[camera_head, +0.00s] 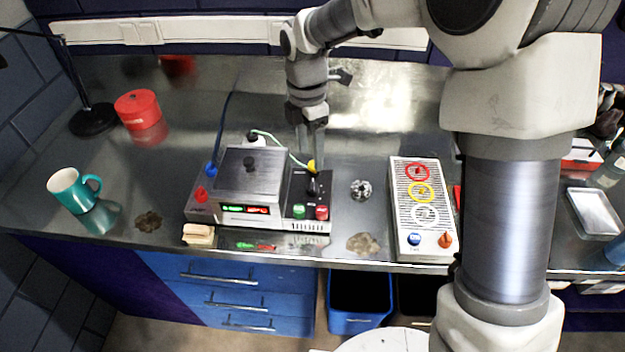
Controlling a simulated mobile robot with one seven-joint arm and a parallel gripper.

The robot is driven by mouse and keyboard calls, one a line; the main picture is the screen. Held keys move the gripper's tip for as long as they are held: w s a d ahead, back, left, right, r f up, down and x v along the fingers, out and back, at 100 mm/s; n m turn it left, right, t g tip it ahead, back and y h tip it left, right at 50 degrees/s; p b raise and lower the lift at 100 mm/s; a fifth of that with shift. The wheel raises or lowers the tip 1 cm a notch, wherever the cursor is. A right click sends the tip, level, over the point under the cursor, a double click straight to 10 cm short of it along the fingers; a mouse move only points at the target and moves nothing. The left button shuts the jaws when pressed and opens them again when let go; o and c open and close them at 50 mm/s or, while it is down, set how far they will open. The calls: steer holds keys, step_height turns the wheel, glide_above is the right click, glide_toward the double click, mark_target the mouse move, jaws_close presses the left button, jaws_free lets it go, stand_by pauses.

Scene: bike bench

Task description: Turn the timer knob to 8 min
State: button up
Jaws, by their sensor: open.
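A bench device (240,212) with a lit green and red display stands left of centre on the metal bench. Its right part is a black panel (298,187) with a green button (299,211), a red button (321,212) and a dark knob (313,187). I cannot read any minute marks, so I cannot tell which knob is the timer or its setting. My gripper (313,160) points down just above the back of the black panel, near a yellow part (312,165). It is open with nothing visible between its fingers. Its tips partly hide the panel's rear.
A perforated box (408,222) with coloured rings and blue and orange knobs stands to the right. A small round metal part (361,189) lies between. A teal mug (66,190), red tin (138,109) and lamp base (93,120) are left. A wooden block (198,235) lies in front.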

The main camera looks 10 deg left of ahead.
mark_target(312, 183)
steer(key=f, duration=0.9)
steer(key=shift+s+d+f, duration=0.25)
steer(key=shift+f, duration=0.1)
steer(key=shift+c, duration=0.2)
jaws_close()
